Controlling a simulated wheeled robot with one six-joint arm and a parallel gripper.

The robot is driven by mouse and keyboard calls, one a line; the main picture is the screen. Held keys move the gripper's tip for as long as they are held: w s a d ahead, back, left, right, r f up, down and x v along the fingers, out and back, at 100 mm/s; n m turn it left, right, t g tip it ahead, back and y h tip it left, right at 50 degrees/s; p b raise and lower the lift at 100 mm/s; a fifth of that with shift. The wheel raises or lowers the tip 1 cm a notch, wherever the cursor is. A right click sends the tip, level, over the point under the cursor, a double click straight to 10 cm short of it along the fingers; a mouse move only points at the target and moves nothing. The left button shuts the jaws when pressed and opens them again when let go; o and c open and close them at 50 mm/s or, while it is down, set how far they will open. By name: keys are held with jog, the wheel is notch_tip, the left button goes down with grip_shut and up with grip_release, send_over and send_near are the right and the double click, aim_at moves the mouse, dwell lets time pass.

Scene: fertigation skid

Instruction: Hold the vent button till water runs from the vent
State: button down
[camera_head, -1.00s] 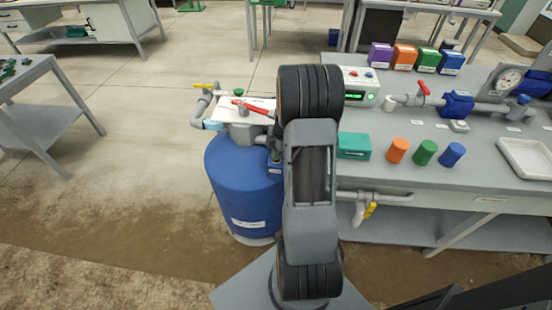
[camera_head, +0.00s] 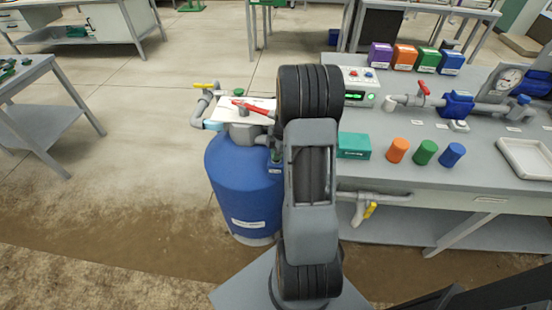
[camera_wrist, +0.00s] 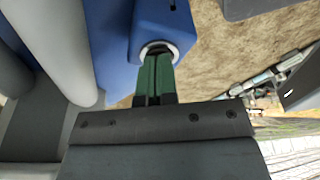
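A blue box (camera_wrist: 160,18) carries a pale round ring (camera_wrist: 174,50) in the wrist view, and the same small blue box (camera_head: 274,168) shows at the right side of the blue tank (camera_head: 243,190) in the head view. My gripper (camera_wrist: 157,54) has its two green fingers side by side, with nothing visible between them. Their tips are at the ring and seem to touch inside it; they cover the button face, so I cannot see how far it is pressed. In the head view my arm hides most of the gripper. I see no running water.
A red-handled lever (camera_head: 252,107) and a yellow-handled valve (camera_head: 206,86) sit at the tank top. To the right, the bench (camera_head: 400,178) holds a teal box (camera_head: 353,146), coloured bottles and piping. Open floor lies left of the tank.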

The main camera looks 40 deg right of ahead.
jog(key=shift+r, duration=0.15)
jog(key=shift+r+p, duration=2.05)
jog(key=shift+r, duration=1.35)
jog(key=m, duration=0.2)
jog(key=shift+m, duration=0.3)
jog(key=s+a+r+m+t+h+p, duration=0.1)
jog(key=s+a+r+m+p, duration=0.3)
jog(key=a+r, duration=0.6)
jog(key=s+a+r+m+t+h+p, duration=0.1)
jog(key=s+a+r+m+t+p, duration=0.1)
jog(key=s+a+r+m, duration=0.6)
notch_tip(320, 180, up, 4)
jog(key=a+p, duration=0.1)
jog(key=a, duration=0.2)
jog(key=shift+s+m+p, duration=0.15)
jog(key=shift+m+p, duration=0.15)
jog(key=shift+p, duration=0.05)
